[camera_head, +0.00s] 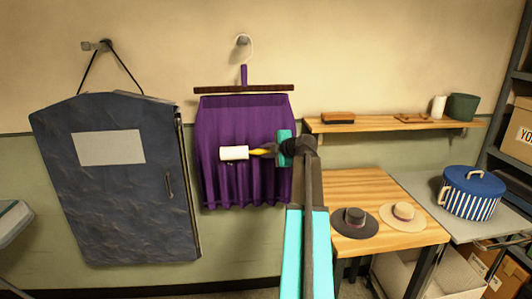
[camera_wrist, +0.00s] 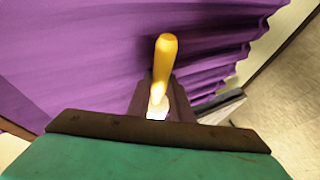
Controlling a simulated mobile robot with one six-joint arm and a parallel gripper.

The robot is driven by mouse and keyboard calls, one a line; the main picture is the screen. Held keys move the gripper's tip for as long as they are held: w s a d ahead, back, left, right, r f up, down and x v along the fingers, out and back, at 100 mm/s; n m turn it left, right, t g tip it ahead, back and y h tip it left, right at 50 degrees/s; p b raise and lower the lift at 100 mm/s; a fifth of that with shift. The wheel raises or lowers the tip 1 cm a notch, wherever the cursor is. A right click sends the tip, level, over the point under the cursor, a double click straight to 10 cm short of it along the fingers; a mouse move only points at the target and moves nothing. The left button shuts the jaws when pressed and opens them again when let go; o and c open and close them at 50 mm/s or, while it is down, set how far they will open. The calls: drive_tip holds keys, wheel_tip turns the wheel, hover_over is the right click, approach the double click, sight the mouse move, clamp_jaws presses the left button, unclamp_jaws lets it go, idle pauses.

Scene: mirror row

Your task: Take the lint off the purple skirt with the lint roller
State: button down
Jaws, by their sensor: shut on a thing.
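The purple skirt (camera_head: 245,185) hangs on the wall from a dark wooden hanger (camera_head: 244,89). Its pleated cloth also fills much of the wrist view (camera_wrist: 90,60). My gripper (camera_head: 274,152) is in front of the skirt's right half, shut on the lint roller. The roller's white head (camera_head: 234,153) points left in front of the middle of the skirt, and its yellow handle (camera_head: 260,153) runs into the jaws. In the wrist view the yellow handle (camera_wrist: 166,58) stands out from between the dark fingers. I cannot tell whether the head touches the cloth. No lint can be made out clearly.
A dark garment bag (camera_head: 115,200) hangs to the left of the skirt. At the right are a wall shelf (camera_head: 390,123), a wooden table (camera_head: 370,187) with a dark hat (camera_head: 354,222) and a straw hat (camera_head: 403,216), and a blue-lidded striped box (camera_head: 470,195).

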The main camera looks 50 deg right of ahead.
drive_tip(key=shift+f+b, duration=1.15)
drive_tip(key=shift+b, duration=0.2)
drive_tip(key=shift+f+b, duration=1.25)
drive_tip(key=shift+b, duration=0.05)
drive_tip(key=shift+f, duration=0.1)
drive_tip(key=shift+w+f+b, duration=0.1)
drive_tip(key=shift+f+b, duration=0.95)
drive_tip(key=shift+b, duration=0.25)
drive_tip(key=shift+d, duration=0.1)
